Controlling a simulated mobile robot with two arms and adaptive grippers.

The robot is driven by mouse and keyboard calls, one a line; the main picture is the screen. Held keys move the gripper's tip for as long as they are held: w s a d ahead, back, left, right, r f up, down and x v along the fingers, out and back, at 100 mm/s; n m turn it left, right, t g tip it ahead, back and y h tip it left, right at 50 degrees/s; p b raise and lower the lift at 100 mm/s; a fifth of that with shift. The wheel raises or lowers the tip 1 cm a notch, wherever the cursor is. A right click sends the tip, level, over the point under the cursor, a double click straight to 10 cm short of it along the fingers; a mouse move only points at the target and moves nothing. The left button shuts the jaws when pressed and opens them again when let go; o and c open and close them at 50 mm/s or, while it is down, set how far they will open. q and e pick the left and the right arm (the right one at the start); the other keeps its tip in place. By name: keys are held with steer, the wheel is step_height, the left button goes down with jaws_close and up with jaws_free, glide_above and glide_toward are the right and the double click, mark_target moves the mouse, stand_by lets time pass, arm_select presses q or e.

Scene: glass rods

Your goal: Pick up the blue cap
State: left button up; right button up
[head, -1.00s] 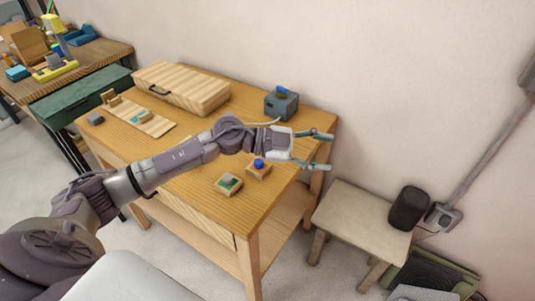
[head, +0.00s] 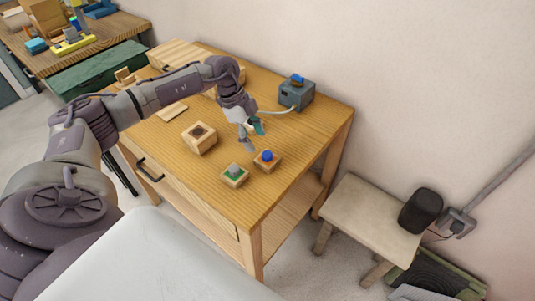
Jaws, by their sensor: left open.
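A small round blue cap (head: 267,155) sits on a square wooden block near the right front part of the wooden table (head: 215,185). My left gripper (head: 253,137) points down, with its fingers apart and nothing visible between them. It is just behind and slightly left of the blue cap in the picture, apart from it; its exact height above the table is hard to tell. My right gripper is not in view.
A wooden block with a green-and-grey top (head: 234,175) stands left of the cap. Another block with a dark round spot (head: 200,138) is farther left. A blue-grey box (head: 297,95) with a cable stands behind.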

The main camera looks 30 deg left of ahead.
mark_target(267, 153)
arm_select(q)
steer(key=shift+w+d+f, duration=0.1)
steer(key=shift+d+f, duration=0.25)
steer(key=shift+f, duration=0.05)
steer(key=d+f, duration=0.1)
steer(key=f+p, duration=0.1)
steer(key=d+f+p, duration=0.1)
steer(key=shift+w+d+f, duration=0.35)
steer(key=shift+f, duration=0.2)
steer(key=c, duration=1)
